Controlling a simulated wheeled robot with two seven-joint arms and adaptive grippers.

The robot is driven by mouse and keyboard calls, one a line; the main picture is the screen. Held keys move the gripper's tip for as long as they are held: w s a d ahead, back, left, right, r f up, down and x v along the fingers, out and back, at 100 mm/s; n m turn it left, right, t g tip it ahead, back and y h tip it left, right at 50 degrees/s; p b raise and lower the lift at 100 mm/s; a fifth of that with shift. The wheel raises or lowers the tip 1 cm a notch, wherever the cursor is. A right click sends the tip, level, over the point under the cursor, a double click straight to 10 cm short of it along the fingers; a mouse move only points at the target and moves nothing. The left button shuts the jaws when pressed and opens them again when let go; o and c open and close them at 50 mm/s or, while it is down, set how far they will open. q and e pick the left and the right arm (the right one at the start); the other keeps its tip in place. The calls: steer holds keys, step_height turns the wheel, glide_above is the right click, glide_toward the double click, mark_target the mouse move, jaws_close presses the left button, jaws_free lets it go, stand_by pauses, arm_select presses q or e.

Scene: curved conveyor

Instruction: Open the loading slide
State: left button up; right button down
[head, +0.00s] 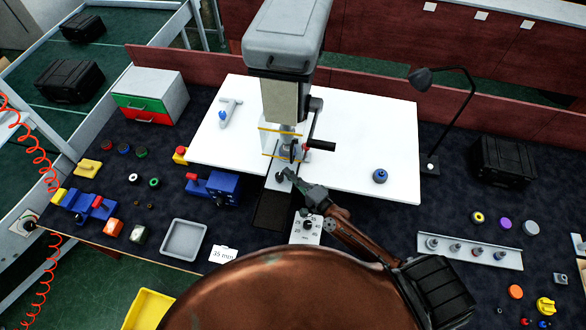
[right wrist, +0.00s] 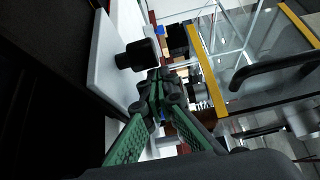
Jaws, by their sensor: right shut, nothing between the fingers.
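The loading slide (head: 277,184) is a narrow grey plate with a black knob at the foot of the press (head: 290,45), in front of its yellow-edged guard (head: 282,141). My right gripper (head: 289,175) is shut and empty, its fingertips just right of the knob. In the right wrist view the green-and-black fingers (right wrist: 158,85) are closed together beside the black knob (right wrist: 138,54), which stands on the pale plate (right wrist: 112,45). I cannot tell whether they touch it. The clear guard with its black handle (right wrist: 268,70) is to the right. My left gripper is not in view.
A dark strip (head: 271,211) lies in front of the slide, with a dial box (head: 306,228) to its right. A crank handle (head: 318,145) sticks out right of the press. A blue vise-like block (head: 213,189) stands left. The white board (head: 380,140) is mostly clear.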

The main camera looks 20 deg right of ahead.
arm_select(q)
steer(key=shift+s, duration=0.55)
arm_select(e)
steer(key=shift+s+a, duration=0.1)
steer(key=shift+s+a, duration=0.35)
steer(key=shift+s, duration=0.15)
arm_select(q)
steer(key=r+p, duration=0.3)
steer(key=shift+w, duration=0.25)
arm_select(e)
steer(key=s+a, duration=1.1)
steer(key=s, duration=0.5)
steer(key=shift+s+a, duration=0.15)
steer(key=shift+s, duration=0.2)
steer(key=shift+w+d, duration=0.35)
steer(key=shift+d, duration=0.1)
steer(key=shift+w+d, duration=1.05)
steer(key=shift+d, duration=0.15)
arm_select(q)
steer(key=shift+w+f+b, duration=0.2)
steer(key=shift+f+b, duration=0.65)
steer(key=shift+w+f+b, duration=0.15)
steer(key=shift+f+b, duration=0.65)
arm_select(e)
steer(key=v, duration=1)
steer(key=shift+s+a, duration=0.15)
steer(key=shift+a, duration=0.05)
